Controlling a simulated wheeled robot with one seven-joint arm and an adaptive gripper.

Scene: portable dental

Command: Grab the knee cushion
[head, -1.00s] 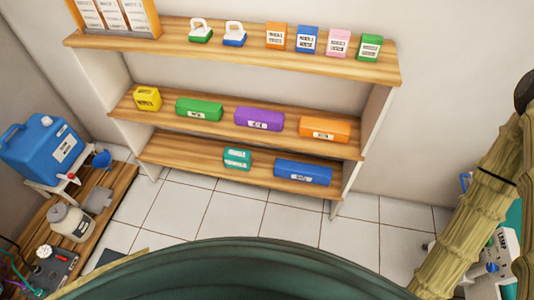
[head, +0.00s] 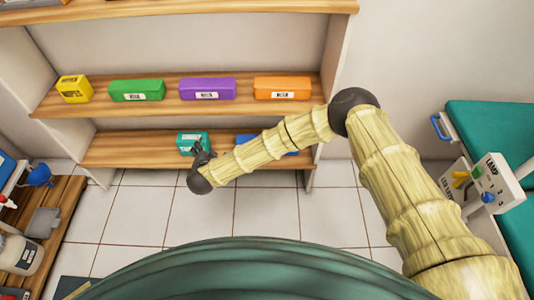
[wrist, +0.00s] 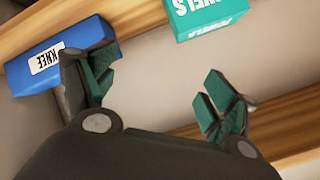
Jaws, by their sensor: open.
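The knee cushion is a blue block with a white KNEE label, and it shows at the upper left of the wrist view (wrist: 35,72). In the head view the blue cushion (head: 243,138) lies on the lower shelf, mostly hidden behind my arm. My gripper (wrist: 160,88) is open and empty. Its left finger overlaps the near end of the cushion in the wrist view; I cannot tell whether they touch. The cushion is not between the fingers. In the head view my gripper (head: 201,150) is in front of the teal box, left of the cushion.
A teal towels box (wrist: 205,14) sits beside the cushion; it also shows in the head view (head: 186,139). The middle shelf (head: 155,104) above carries yellow, green, purple and orange blocks. A teal couch (head: 490,125) stands at right. The tiled floor before the shelves is clear.

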